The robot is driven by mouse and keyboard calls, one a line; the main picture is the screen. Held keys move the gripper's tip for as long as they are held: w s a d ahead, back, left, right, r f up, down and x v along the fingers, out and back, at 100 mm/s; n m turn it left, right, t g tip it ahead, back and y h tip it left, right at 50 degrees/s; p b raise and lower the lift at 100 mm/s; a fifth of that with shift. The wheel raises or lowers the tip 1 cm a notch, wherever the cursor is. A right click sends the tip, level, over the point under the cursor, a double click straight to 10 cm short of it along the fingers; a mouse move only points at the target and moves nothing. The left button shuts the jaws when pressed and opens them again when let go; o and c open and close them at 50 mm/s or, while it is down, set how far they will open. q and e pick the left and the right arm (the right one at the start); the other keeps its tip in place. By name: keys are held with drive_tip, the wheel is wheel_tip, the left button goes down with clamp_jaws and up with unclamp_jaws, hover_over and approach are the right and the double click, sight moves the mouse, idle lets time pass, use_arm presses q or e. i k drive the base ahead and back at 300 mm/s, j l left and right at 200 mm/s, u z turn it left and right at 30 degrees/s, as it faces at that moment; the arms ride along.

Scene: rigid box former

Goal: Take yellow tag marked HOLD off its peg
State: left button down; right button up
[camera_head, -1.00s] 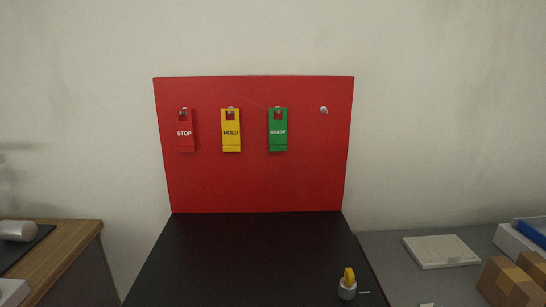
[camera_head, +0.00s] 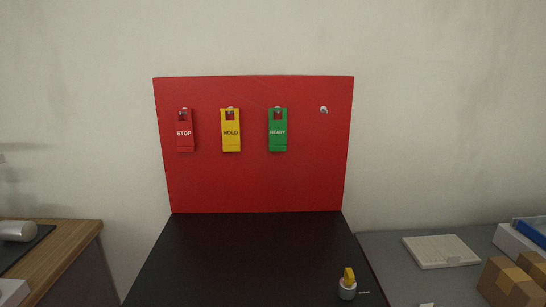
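The yellow tag marked HOLD (camera_head: 231,140) hangs upright on its peg (camera_head: 230,110) on the red board (camera_head: 258,185). The peg passes through the opening near the top of the tag. A red tag marked STOP (camera_head: 185,140) hangs to its left. A green tag marked READY (camera_head: 278,140) hangs to its right. A bare peg (camera_head: 323,110) sticks out at the board's right side. Neither of my grippers is in view.
A black surface (camera_head: 250,255) lies clear below the board, with a yellow-topped knob (camera_head: 347,285) at its front right. A wooden-topped counter (camera_head: 70,242) stands left. A grey table (camera_head: 390,262) at right bears a white keyboard-like slab (camera_head: 441,251) and cardboard boxes (camera_head: 508,284).

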sight(230, 129)
drive_tip(key=j+u, duration=0.15)
drive_tip(key=j, duration=0.25)
drive_tip(key=i+j+u, duration=0.1)
drive_tip(key=j, duration=0.25)
drive_tip(key=i+j+u, duration=0.15)
drive_tip(key=j, duration=0.2)
drive_tip(key=i+j+u, duration=0.1)
drive_tip(key=j, duration=0.25)
drive_tip(key=i+j+u, duration=0.15)
drive_tip(key=j, duration=0.2)
